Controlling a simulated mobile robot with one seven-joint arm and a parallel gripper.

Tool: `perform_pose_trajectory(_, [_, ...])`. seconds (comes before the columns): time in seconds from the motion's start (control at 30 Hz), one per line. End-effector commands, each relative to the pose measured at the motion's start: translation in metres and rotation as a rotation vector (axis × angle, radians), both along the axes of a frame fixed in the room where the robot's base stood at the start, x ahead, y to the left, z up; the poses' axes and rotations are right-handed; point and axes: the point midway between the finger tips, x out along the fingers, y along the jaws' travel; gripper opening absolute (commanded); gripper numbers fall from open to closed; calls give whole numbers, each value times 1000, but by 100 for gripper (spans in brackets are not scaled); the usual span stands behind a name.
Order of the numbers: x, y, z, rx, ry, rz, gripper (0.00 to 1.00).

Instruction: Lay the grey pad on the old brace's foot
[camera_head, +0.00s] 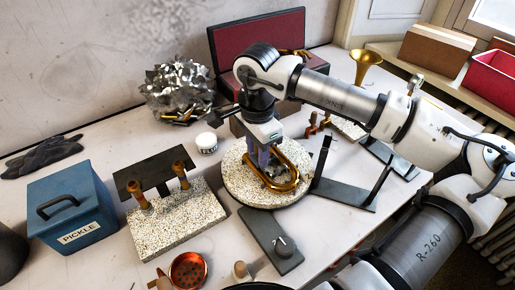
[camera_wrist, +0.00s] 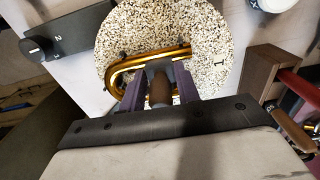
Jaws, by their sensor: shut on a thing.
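My gripper (camera_wrist: 160,92) is shut on a brown knob with a grey piece at its end, which looks like the grey pad (camera_wrist: 178,72). In the wrist view the pad is between the purple fingers, over the near part of a bent brass tube (camera_wrist: 125,72). I cannot tell whether it touches the tube. In the head view my gripper (camera_head: 262,165) points down over the brass tube (camera_head: 292,165), which lies on a round speckled board (camera_head: 237,185). The old brace and its foot cannot be made out; the gripper and held piece cover that area.
A speckled block (camera_head: 165,225) with wooden-handled pieces and a dark plate stands left of the round board. A blue PICKLE box (camera_head: 75,215) is farther left. A dark metal stand (camera_head: 345,195) is close on the right. A control box (camera_head: 270,240) lies in front, beside a copper bowl (camera_head: 188,270).

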Motion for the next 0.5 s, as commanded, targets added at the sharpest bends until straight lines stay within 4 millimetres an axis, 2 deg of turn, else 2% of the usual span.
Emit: perform_pose_trajectory(0.5, [0,0,-6,0,0,0,9])
